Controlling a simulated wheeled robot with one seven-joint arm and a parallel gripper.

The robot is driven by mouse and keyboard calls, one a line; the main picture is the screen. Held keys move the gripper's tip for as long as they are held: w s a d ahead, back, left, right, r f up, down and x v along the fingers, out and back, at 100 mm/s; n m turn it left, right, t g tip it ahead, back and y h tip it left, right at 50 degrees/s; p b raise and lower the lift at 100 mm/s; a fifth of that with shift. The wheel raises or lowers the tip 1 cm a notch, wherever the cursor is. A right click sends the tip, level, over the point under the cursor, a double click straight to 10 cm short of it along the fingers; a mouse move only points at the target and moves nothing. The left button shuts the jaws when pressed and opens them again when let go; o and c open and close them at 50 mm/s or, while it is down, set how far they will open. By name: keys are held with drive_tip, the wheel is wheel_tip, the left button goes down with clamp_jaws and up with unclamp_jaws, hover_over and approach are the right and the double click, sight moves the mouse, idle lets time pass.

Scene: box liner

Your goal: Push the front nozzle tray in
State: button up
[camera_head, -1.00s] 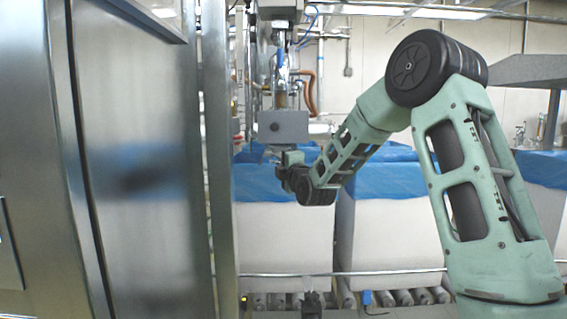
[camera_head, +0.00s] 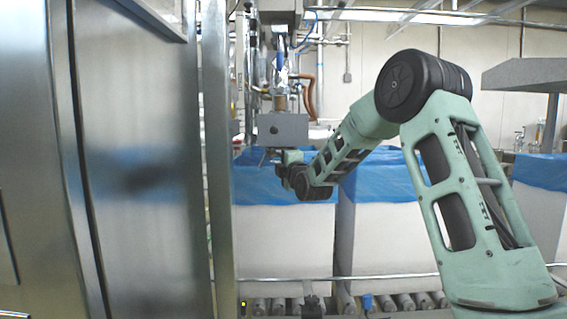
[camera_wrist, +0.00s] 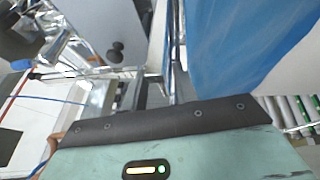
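A grey box-like part with a small dark knob, which looks like the front nozzle tray (camera_head: 288,131), hangs below the nozzle assembly in the middle of the head view. In the wrist view a grey panel with a black knob (camera_wrist: 116,52), likely the same part, is at the upper left. My gripper (camera_head: 272,158) is at the end of the green arm, just below the grey box in the head view. It is small and partly hidden there. In the wrist view only its green housing and dark edge show, with no fingertips. I cannot tell whether it touches the tray.
White boxes with blue liners (camera_head: 385,235) stand behind my arm on a roller conveyor (camera_head: 405,300). A metal rail (camera_head: 390,277) runs in front of them. A tall steel cabinet (camera_head: 140,130) fills the left side. Blue liner also fills the wrist view's upper right.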

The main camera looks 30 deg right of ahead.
drive_tip(key=shift+s+f, duration=0.1)
drive_tip(key=b+v, duration=0.4)
drive_tip(key=v, duration=1.3)
drive_tip(key=shift+s, duration=0.15)
